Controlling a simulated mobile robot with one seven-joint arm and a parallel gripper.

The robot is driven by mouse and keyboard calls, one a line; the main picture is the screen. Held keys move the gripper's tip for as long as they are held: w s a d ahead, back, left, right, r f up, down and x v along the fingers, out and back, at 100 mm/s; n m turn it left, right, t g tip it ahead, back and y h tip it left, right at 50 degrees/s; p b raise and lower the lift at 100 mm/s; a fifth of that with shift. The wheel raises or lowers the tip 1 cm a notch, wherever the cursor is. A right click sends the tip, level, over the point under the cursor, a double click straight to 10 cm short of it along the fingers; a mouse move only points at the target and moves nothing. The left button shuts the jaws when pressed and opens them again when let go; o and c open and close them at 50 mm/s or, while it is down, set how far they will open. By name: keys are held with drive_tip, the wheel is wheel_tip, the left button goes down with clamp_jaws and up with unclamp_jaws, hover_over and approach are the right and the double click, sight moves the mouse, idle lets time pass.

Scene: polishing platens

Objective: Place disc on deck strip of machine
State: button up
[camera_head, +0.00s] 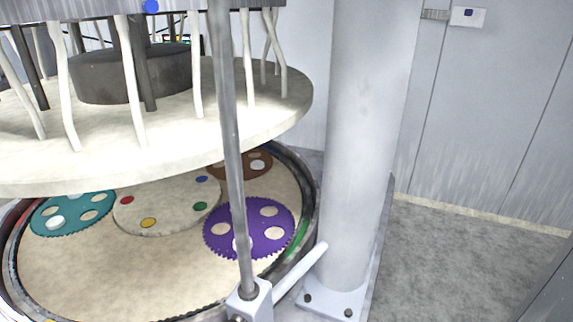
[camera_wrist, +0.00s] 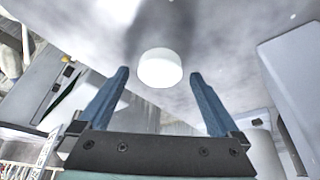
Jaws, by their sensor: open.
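A small white disc (camera_wrist: 160,68) shows in the wrist view against a grey mottled surface (camera_wrist: 215,35). My gripper (camera_wrist: 159,74) is open. Its two blue fingers appear on either side of the disc, with a visible gap on each side. I cannot tell how far the disc is from the fingertips. In the head view the polishing machine's lower platen (camera_head: 110,275) lies under a raised upper plate (camera_head: 255,110). My gripper does not show in the head view. I cannot make out with certainty which part is the deck strip.
Teal (camera_head: 85,207), purple (camera_head: 270,215) and brown (camera_head: 228,172) toothed carriers lie around a centre plate (camera_head: 165,215) with coloured dots. A metal rod (camera_head: 230,130) and a thick column (camera_head: 365,130) stand at the machine's edge. Grey floor (camera_head: 450,260) is clear at right.

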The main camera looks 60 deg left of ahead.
drive_tip(key=v, duration=1.2)
drive_tip(key=w+r+t+y, duration=0.3)
drive_tip(key=w+r, duration=0.5)
drive_tip(key=w, duration=0.3)
drive_tip(key=w+d+r+n+t+y, duration=0.1)
drive_tip(key=w+d+r+t, duration=0.2)
drive_tip(key=r, duration=0.4)
drive_tip(key=w+d+r+t, duration=0.1)
drive_tip(key=w+r+t, duration=0.1)
drive_tip(key=w+r, duration=0.4)
drive_tip(key=w+d+r+n+t+y, duration=0.1)
drive_tip(key=w+d+r+t, duration=0.15)
drive_tip(key=r, duration=0.55)
drive_tip(key=d+r+t+h, duration=0.1)
drive_tip(key=d+r+t, duration=0.2)
drive_tip(key=r, duration=0.4)
drive_tip(key=d+r+t, duration=0.3)
drive_tip(key=d+r, duration=0.1)
drive_tip(key=r, duration=0.3)
drive_tip(key=s+d+r+t+h, duration=0.1)
drive_tip(key=s+d+r+t, duration=0.2)
drive_tip(key=r, duration=0.4)
drive_tip(key=s+d+r+t+h, duration=0.2)
drive_tip(key=s+d+r, duration=0.3)
drive_tip(key=r, duration=0.3)
drive_tip(key=shift+d+r+n+t+b, duration=0.25)
drive_tip(key=shift+d+n+t+b, duration=0.1)
drive_tip(key=shift+d+t, duration=0.35)
